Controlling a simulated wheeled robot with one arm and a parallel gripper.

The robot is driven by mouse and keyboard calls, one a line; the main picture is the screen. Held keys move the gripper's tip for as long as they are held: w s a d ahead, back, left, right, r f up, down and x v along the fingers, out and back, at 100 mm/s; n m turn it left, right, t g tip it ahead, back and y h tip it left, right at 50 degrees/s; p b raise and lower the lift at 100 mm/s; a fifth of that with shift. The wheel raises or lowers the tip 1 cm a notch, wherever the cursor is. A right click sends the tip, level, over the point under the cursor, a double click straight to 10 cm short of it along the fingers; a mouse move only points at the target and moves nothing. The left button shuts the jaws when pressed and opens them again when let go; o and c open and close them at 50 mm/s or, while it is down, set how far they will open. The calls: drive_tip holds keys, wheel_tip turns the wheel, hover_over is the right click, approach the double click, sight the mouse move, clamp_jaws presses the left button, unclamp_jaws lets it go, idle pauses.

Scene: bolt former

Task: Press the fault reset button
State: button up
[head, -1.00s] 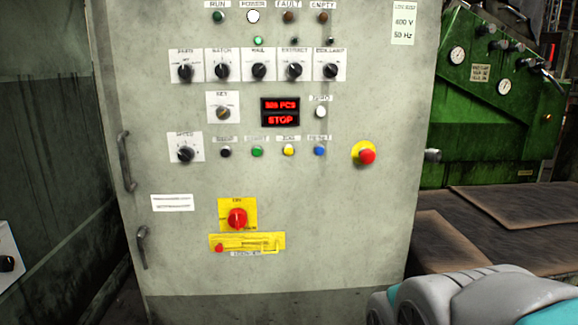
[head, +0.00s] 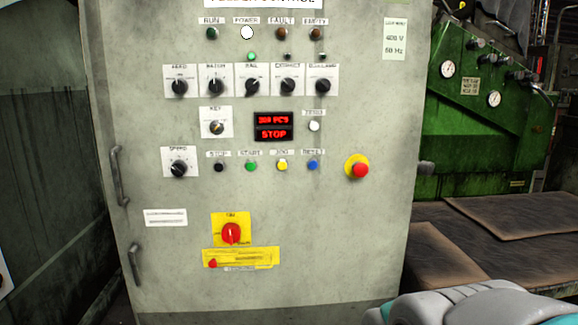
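The blue reset button (head: 312,166) sits under a label reading RESET, at the right end of a row of small buttons on the grey control cabinet (head: 330,250). In that row, to its left, are the yellow jog button (head: 282,166), the green start button (head: 250,167) and the black stop button (head: 219,168). The fault lamp (head: 281,33) at the top looks dark brown, not lit. The display (head: 273,126) shows a red piece count and STOP. My gripper is not in view; only a grey and teal part of my arm shows at the lower right.
A red emergency stop (head: 360,170) on a yellow disc stands out right of the reset button. A red rotary switch (head: 231,233) is lower down. Door handles (head: 119,177) project at the left. A green machine (head: 490,100) and brown mats (head: 510,215) lie to the right.

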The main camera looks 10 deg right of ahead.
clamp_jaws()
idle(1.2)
